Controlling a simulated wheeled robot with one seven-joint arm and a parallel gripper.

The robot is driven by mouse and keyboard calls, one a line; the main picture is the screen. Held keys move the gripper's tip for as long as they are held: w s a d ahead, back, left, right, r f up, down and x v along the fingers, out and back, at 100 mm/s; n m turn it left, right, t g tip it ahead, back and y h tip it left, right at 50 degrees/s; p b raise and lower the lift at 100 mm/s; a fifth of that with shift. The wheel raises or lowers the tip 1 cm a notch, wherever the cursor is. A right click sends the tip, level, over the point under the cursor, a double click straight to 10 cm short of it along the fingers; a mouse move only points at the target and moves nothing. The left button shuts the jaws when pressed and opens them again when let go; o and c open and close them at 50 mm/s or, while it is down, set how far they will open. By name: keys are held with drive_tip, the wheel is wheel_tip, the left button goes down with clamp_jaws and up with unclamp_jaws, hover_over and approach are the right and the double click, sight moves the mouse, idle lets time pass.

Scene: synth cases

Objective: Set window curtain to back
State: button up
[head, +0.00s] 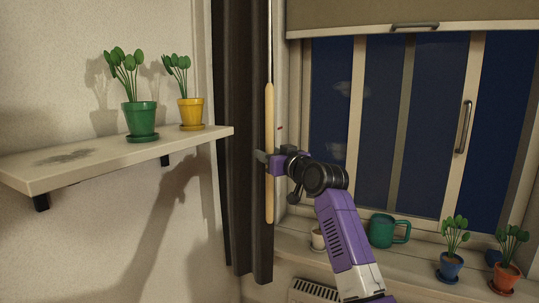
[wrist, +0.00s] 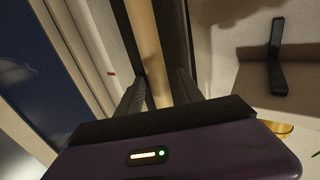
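The dark curtain (head: 235,120) hangs gathered in narrow folds at the left side of the window (head: 380,110). A pale wooden wand (head: 269,115) hangs upright in front of it from a thin rod. My gripper (head: 263,158) is at the middle of the wand, reaching in from the right and covering part of it. In the wrist view the wand (wrist: 147,50) passes between the two grey fingers of my gripper (wrist: 160,88). The fingers are close to the wand on both sides; whether they press on it is not clear.
A shelf (head: 90,160) with a green pot (head: 141,118) and a yellow pot (head: 190,112) is left of the curtain. A blind (head: 370,12) hangs above.

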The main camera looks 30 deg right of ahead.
clamp_jaws()
idle(1.3)
